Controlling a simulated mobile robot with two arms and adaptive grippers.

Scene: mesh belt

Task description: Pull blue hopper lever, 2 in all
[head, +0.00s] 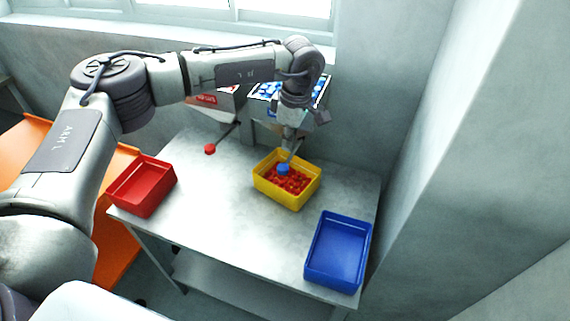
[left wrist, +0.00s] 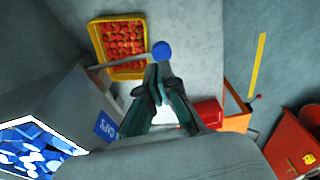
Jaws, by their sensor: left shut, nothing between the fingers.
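The blue lever's round knob (head: 283,169) hangs over the yellow bin in the head view. In the left wrist view the blue knob (left wrist: 161,50) sits at the end of a thin grey rod (left wrist: 120,62), just beyond my fingertips. My left gripper (head: 290,146) points down above the knob; in the left wrist view its fingers (left wrist: 158,74) are shut with nothing between them. I cannot tell whether they touch the knob or rod. The blue hopper (left wrist: 80,110), with blue pieces in its top, is partly hidden behind my arm in the head view. My right gripper is not in view.
The yellow bin (head: 262,188) holds many red pieces. A red bin (head: 142,205) and a blue bin (head: 337,283), both empty, stand on the grey table (head: 225,220). A red lever knob (head: 210,149) sticks out left of the blue one. A wall closes off the right.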

